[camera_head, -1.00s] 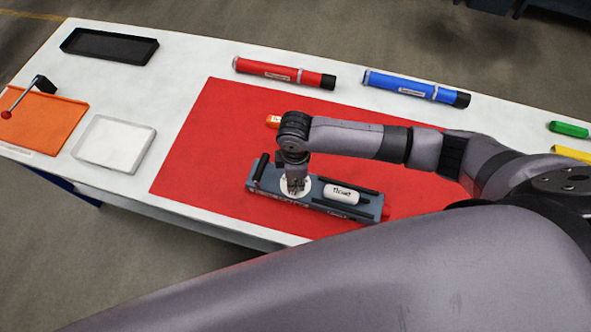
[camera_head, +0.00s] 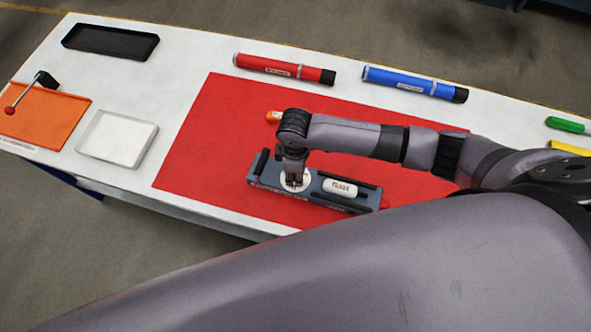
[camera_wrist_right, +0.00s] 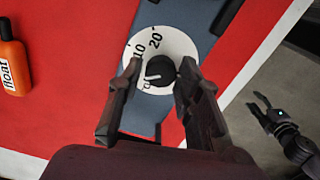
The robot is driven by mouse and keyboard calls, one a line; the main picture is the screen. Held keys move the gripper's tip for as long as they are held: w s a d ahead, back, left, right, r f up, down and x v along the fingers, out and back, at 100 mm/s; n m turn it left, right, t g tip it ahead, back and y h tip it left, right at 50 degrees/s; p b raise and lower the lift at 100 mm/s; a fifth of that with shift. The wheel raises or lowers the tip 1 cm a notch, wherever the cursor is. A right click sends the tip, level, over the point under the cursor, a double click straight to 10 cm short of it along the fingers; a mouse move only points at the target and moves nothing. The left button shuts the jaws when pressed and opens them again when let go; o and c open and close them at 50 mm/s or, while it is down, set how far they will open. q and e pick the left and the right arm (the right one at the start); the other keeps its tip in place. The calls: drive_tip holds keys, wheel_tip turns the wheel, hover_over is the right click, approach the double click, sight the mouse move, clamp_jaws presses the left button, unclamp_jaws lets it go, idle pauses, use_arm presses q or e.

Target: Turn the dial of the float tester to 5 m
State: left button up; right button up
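The float tester (camera_head: 320,203) is a long grey-blue device on the red mat, with a white round dial plate at its left part and a white float lying at its right. In the right wrist view the dial plate (camera_wrist_right: 183,45) shows 0, 10 and 20 around a black knob (camera_wrist_right: 162,68). The knob's white mark points left and slightly down, near 0; the exact reading is unclear. My right gripper (camera_head: 294,184) is over the dial, its open fingers (camera_wrist_right: 160,72) on either side of the knob; contact is unclear. My left gripper (camera_wrist_right: 258,102) is open and empty, off the table.
A red tube (camera_head: 285,68) and a blue tube (camera_head: 415,83) lie along the far edge. An orange float (camera_head: 273,117) lies on the red mat (camera_head: 215,140), behind the tester.

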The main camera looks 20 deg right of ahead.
drive_tip(key=shift+o, duration=1.2)
wheel_tip(320, 180, up, 12)
